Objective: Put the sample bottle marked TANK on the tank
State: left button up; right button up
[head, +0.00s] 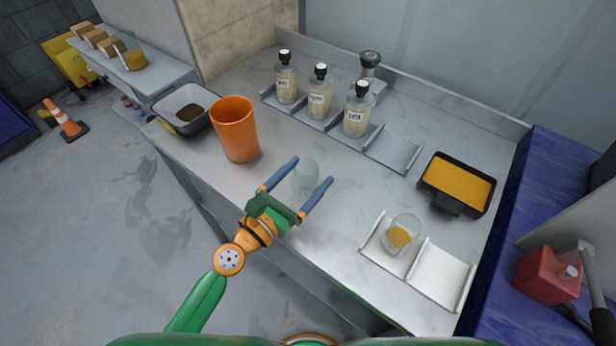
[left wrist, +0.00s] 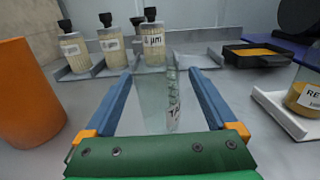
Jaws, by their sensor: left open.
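A clear glass sample bottle (head: 306,178) stands on the metal table, and its label, partly readable as "TA", shows in the left wrist view (left wrist: 174,112). My left gripper (head: 313,170) is open, with its two blue fingers on either side of this bottle. I see no clear contact between fingers and glass. No thing in view is plainly labelled as the tank. A black tray of amber liquid (head: 458,182) sits at the right of the table. My right gripper is not in view.
A jar of amber liquid (head: 402,236) stands in the left bay of a white rack (head: 440,275); the right bay is empty. Several black-capped bottles (head: 320,92) stand in a rear rack, its right bay (head: 396,150) empty. An orange cup (head: 236,130) stands left of my gripper.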

aim_at(313, 168)
pick_arm(q)
jog(key=x, duration=0.4)
jog(key=shift+w+f, duration=0.2)
jog(key=shift+w, duration=0.05)
jog(key=shift+s+a+r, duration=0.1)
jog(key=shift+s+a, duration=0.05)
jog(key=c, duration=0.6)
grip_shut()
jog(key=shift+r, duration=0.1)
